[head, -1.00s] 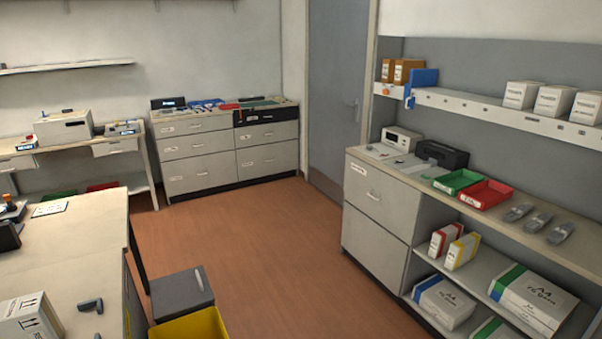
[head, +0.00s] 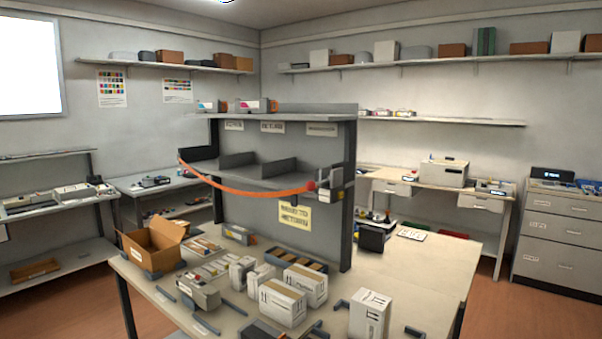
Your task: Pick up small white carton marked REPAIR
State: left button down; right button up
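Several white cartons stand on the work table in the middle. Two small white cartons, a left one (head: 241,271) and a right one (head: 261,279), stand close together near the table's middle. Larger white cartons with arrow marks, one in front (head: 282,303) and one behind (head: 306,284), stand to their right. A tall white carton (head: 370,315) stands farther right near the front. I cannot read REPAIR on any of them at this size. Neither of my grippers is in view.
A grey rack (head: 330,200) with an orange strap rises from the table (head: 425,265) behind the cartons. An open brown box (head: 152,247) stands at the table's left, and a grey device (head: 198,290) sits near the front. The table's right part has bare room.

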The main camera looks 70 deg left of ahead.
aim_at(314, 283)
jog(key=u, duration=2)
jog(key=i+j+u, duration=0.45)
jog(key=i, duration=0.1)
